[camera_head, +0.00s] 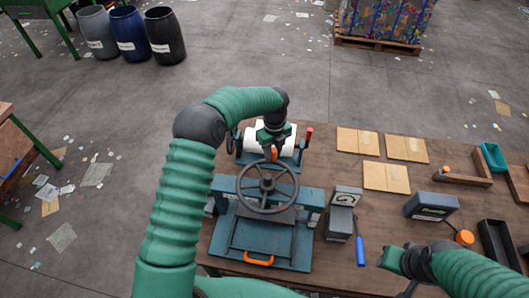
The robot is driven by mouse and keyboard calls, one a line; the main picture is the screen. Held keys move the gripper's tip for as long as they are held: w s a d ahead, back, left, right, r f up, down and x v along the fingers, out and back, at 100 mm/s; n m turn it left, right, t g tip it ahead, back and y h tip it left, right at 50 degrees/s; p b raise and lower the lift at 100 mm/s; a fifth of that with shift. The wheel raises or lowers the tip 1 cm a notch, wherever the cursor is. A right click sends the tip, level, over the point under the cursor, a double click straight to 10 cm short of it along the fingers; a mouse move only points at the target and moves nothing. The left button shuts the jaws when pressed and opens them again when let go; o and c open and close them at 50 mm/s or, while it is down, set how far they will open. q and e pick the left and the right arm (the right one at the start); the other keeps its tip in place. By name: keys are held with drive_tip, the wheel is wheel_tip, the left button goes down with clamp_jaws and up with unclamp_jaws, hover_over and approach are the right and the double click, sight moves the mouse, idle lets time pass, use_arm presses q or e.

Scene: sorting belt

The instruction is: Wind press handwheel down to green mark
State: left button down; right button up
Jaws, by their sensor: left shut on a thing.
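The press (225,235) is a blue-green frame on the wooden table, with a dark spoked handwheel (267,187) on top. My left gripper (273,150) is at the far edge of the handwheel, shut on its small orange knob (275,155); the exact grip is partly hidden by the gripper. A grey box with a dial (345,198) stands right of the press. I cannot make out a green mark on the press. My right gripper (388,259) is low over the table at the right, apart from the press; its finger opening is unclear.
Behind the press is a white roll (255,138) in a stand with a red handle (309,134). A blue-handled tool (360,250), cardboard sheets (387,177), a dark box (431,206) and a black tray (497,243) lie to the right.

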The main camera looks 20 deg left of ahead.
use_arm(q)
drive_tip(key=shift+w+d+r+m, duration=0.1)
drive_tip(key=shift+d+m, duration=0.95)
drive_tip(key=shift+w+d+r+m, duration=0.1)
drive_tip(key=shift+d+m, duration=0.9)
drive_tip(key=shift+m, duration=0.05)
use_arm(e)
drive_tip(key=shift+a, duration=0.1)
use_arm(q)
drive_tip(key=shift+f, duration=0.1)
drive_tip(key=c, duration=1.3)
unclamp_jaws()
drive_tip(key=shift+d, duration=0.1)
drive_tip(key=shift+o, duration=0.9)
wheel_tip(320, 180, up, 17)
drive_tip(key=b, duration=0.3)
drive_tip(key=shift+d+f+b, duration=0.15)
drive_tip(key=shift+d+b, duration=0.15)
drive_tip(key=shift+d, duration=0.1)
use_arm(e)
drive_tip(key=x, duration=0.3)
drive_tip(key=shift+s+d+f, duration=0.2)
drive_tip(key=shift+d+f, duration=0.15)
drive_tip(key=shift+f, duration=0.05)
